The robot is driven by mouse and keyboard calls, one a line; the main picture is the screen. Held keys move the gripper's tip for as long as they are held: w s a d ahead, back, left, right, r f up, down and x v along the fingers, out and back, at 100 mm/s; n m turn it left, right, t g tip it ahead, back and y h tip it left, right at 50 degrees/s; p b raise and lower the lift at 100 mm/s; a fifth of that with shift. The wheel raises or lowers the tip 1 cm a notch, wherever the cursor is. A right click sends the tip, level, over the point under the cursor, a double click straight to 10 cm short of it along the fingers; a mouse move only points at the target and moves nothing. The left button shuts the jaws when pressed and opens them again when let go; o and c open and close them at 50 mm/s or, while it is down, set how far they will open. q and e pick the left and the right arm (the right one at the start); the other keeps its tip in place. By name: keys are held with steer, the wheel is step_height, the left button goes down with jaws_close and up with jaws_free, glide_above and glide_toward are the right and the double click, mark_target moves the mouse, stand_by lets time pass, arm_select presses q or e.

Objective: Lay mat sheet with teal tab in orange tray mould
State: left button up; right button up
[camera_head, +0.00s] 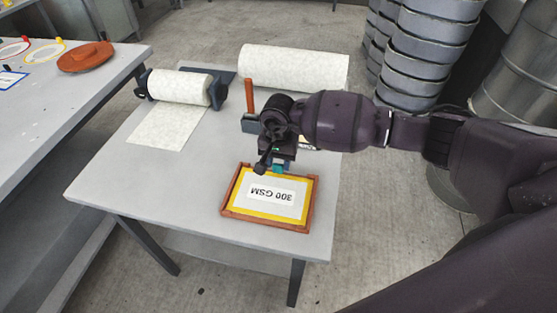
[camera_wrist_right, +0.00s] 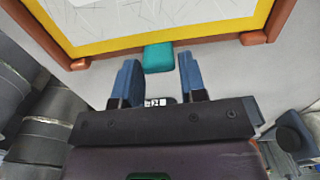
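A mat sheet with a yellow border and a "300 GSM" label (camera_head: 271,190) lies flat inside a red-brown wooden frame (camera_head: 226,210) on the grey table. Its teal tab (camera_wrist_right: 158,57) sticks out past the border on the side towards my right gripper. My right gripper (camera_head: 277,166) is low at the far edge of the frame. In the wrist view its two blue fingers are apart, one either side of the tab, with gaps between. An orange, rounded piece (camera_head: 85,57) on the left table may be the tray mould. My left gripper is not in view.
A roll of pale mat (camera_head: 180,87) on a dark stand and a larger loose roll (camera_head: 293,67) lie at the back. An orange upright post (camera_head: 249,97) stands near my right wrist. Coloured rings lie on the left table (camera_head: 70,95). A gap separates the tables.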

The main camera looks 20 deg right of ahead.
steer(key=o, duration=0.4)
steer(key=shift+c, duration=0.2)
step_height(320, 180, up, 11)
stand_by(0.3)
steer(key=shift+f, duration=0.1)
steer(key=shift+s+f, duration=0.1)
steer(key=shift+s, duration=0.05)
